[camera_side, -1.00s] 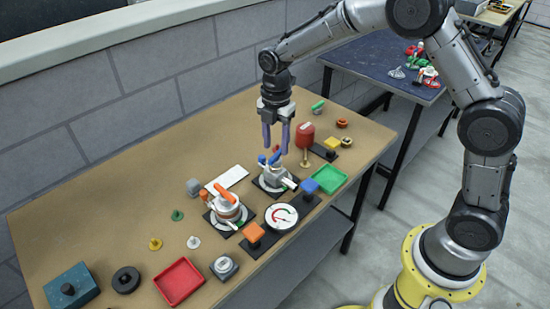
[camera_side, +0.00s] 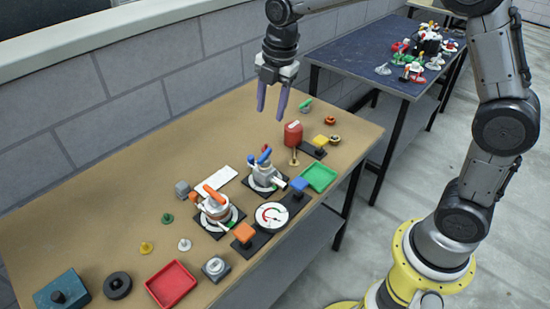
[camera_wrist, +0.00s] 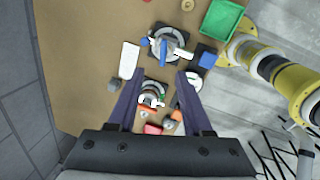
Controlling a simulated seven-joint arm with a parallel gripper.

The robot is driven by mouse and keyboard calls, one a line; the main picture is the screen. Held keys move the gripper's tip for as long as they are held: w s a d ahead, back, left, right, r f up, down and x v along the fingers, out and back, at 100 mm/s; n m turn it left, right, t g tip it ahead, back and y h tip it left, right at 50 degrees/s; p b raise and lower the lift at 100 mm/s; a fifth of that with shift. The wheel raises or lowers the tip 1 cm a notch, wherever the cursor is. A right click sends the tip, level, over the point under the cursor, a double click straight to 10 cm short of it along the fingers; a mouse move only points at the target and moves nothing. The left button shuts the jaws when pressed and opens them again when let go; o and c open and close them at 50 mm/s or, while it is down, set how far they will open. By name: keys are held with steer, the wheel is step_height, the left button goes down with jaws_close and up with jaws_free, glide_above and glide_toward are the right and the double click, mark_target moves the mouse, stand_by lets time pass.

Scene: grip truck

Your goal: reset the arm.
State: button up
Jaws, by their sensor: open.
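My gripper (camera_side: 272,108) is open and empty, with its two purple fingers pointing down above the back part of the brown table (camera_side: 130,190). It hangs clear of everything on the table. In the wrist view the fingers of my gripper (camera_wrist: 155,88) are spread wide, with table objects visible below and between them. A grey device with blue handles (camera_side: 265,172) stands on a black base in front of the gripper. It also shows in the wrist view (camera_wrist: 168,44).
An orange-handled device (camera_side: 215,205), a round gauge (camera_side: 271,217), a red tray (camera_side: 171,284), a green tray (camera_side: 320,178) and a red canister (camera_side: 293,134) stand on the table. A wall runs behind. A dark table (camera_side: 365,60) with several small objects stands at the right. The table's back left is bare.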

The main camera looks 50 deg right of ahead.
steer(key=s+d+r+m+t, duration=0.1)
steer(key=s+r+m+t, duration=0.1)
steer(key=s+r+m, duration=0.45)
steer(key=s+d+r+m+t, duration=0.1)
steer(key=s+r, duration=0.3)
steer(key=s, duration=0.6)
steer(key=s+f+m, duration=0.6)
steer(key=s+m, duration=0.4)
steer(key=m, duration=0.3)
steer(key=shift+s+d+f+t, duration=0.25)
steer(key=shift+s+f+t, duration=0.05)
steer(key=shift+f+t, duration=0.1)
